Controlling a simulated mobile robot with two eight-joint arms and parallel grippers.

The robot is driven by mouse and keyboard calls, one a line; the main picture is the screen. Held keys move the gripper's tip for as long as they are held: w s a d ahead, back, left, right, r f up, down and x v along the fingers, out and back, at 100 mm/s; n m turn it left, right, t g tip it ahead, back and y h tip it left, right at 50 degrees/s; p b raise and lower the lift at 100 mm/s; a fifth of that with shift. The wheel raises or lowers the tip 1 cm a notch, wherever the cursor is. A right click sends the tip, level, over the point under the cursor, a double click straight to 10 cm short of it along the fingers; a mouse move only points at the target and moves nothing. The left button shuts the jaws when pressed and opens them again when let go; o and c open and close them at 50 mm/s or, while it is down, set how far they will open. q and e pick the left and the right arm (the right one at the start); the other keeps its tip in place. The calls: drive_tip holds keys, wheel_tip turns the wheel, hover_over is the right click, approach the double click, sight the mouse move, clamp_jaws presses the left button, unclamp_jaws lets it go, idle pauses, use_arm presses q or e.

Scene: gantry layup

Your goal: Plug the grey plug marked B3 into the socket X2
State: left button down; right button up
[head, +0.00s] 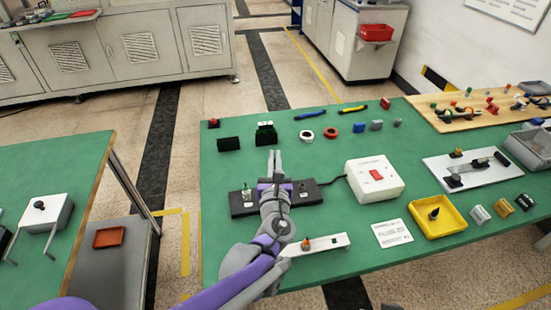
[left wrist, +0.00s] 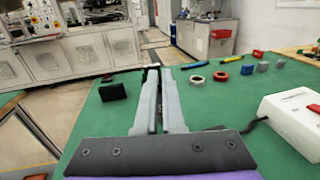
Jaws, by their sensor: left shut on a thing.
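My left gripper (head: 273,153) reaches over the black socket strip (head: 240,211), its fingers pointing away from me. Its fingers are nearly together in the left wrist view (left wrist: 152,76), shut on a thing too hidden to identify. The strip has small fittings at its left and right; the gripper and arm cover its middle. No X2 mark is legible. A grey block (head: 376,125) and a smaller grey piece (head: 397,122) lie at the back of the green table; no B3 mark is legible on either. My right gripper is not in view.
A white box with a red switch (head: 375,190) is cabled to the strip. A white card (head: 393,234), yellow tray (head: 452,226) and white bar (head: 326,244) lie nearby. Rings (head: 306,136) lie behind.

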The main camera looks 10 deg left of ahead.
use_arm(q)
drive_tip(key=shift+r, duration=0.1)
drive_tip(key=shift+f+b, duration=2.05)
drive_tip(key=shift+f, duration=0.9)
drive_tip(key=shift+f+b, duration=0.8)
drive_tip(key=shift+f, duration=0.45)
drive_tip(key=c, duration=0.9)
unclamp_jaws()
drive_tip(key=shift+c, duration=0.2)
drive_tip(key=shift+s, duration=0.1)
drive_tip(key=s, duration=0.3)
drive_tip(key=s+d, duration=0.1)
drive_tip(key=s, duration=0.3)
drive_tip(key=s+d, duration=0.1)
drive_tip(key=s, duration=0.2)
drive_tip(key=shift+s+p, duration=0.25)
drive_tip(key=shift+p, duration=0.1)
